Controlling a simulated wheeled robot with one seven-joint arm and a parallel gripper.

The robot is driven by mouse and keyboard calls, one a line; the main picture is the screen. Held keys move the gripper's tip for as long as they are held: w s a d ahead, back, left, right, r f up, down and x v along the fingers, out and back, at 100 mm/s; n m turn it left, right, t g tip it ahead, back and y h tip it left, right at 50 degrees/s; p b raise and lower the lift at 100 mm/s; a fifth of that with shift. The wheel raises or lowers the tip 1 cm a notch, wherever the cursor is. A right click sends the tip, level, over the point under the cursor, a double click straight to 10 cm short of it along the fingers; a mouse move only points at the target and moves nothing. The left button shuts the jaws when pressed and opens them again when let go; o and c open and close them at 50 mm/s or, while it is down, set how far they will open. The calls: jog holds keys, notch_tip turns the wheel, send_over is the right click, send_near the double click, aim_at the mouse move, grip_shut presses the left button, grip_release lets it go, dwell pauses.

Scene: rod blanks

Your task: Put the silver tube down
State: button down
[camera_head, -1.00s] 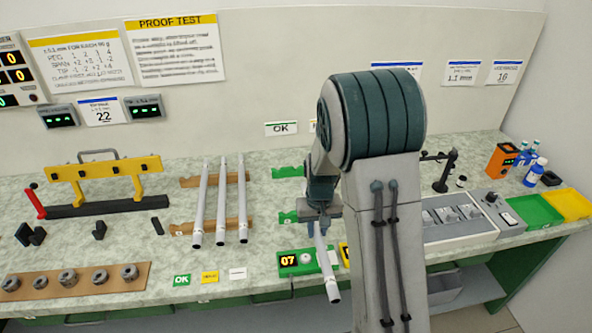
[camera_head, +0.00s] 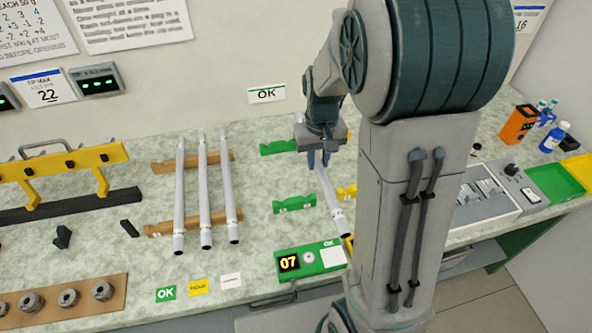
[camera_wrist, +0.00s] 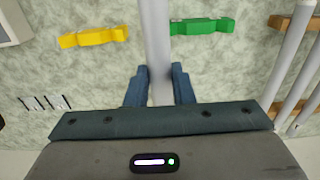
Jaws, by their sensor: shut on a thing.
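My gripper (camera_head: 318,162) is shut on a silver tube (camera_head: 329,198) at the back centre-right of the bench. The tube's near end points toward the front, behind the green 07 box; its far end is hidden by my gripper. In the wrist view, the tube (camera_wrist: 157,35) runs up between my blue fingers (camera_wrist: 160,82). It passes between a green notched rest (camera_wrist: 202,26) and a yellow notched rest (camera_wrist: 94,36). I cannot tell how high it is above the bench. Another green rest (camera_head: 277,147) stands farther back under the OK sign.
Three silver tubes (camera_head: 203,190) lie on brown wooden rests to the left. The green 07 box (camera_head: 305,261) stands at the front edge. A yellow fixture (camera_head: 65,160) is far left, and a grey control panel (camera_head: 487,195) is right. My arm hides part of the bench.

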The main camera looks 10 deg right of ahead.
jog(key=shift+s+d+r, duration=0.35)
jog(key=shift+s+r, duration=0.2)
jog(key=shift+s, duration=0.2)
jog(key=shift+w+a+f+p, duration=0.4)
jog(key=shift+w+a+f, duration=0.2)
jog(key=shift+w+f, duration=1.2)
jog(key=shift+w+a+f+p, duration=0.35)
jog(key=shift+w+a+f, duration=0.3)
jog(key=shift+w+f, duration=1.15)
jog(key=shift+w+a+f+p, duration=0.4)
jog(key=shift+w+a+f, duration=0.2)
jog(key=shift+w+f, duration=1.2)
jog(key=shift+f, duration=0.15)
jog(key=c, duration=1.3)
grip_release()
jog(key=shift+o, duration=0.2)
